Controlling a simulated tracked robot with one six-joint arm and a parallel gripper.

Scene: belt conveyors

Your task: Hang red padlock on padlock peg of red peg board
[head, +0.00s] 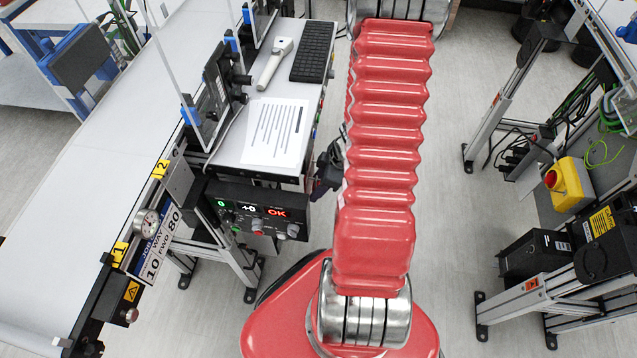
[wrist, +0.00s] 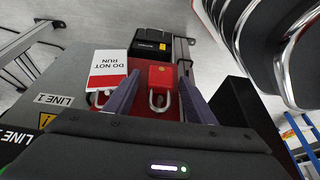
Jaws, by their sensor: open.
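The red padlock (wrist: 162,76) shows in the wrist view, its metal shackle toward me. My gripper (wrist: 159,78) is open, with one dark finger on each side of the padlock. I cannot tell whether either finger touches it. A red surface (wrist: 147,117), which looks like the red peg board, lies under and around the padlock. I see no peg clearly, and I cannot tell whether the padlock hangs or rests there. In the head view I make out neither the padlock nor the board.
A white-and-red "DO NOT RUN" tag (wrist: 107,68) sits left of the padlock, with another shackle (wrist: 98,99) below it. A black box (wrist: 152,43) stands behind. In the head view, a conveyor (head: 100,170) runs along the left and a yellow emergency-stop box (head: 569,184) stands right.

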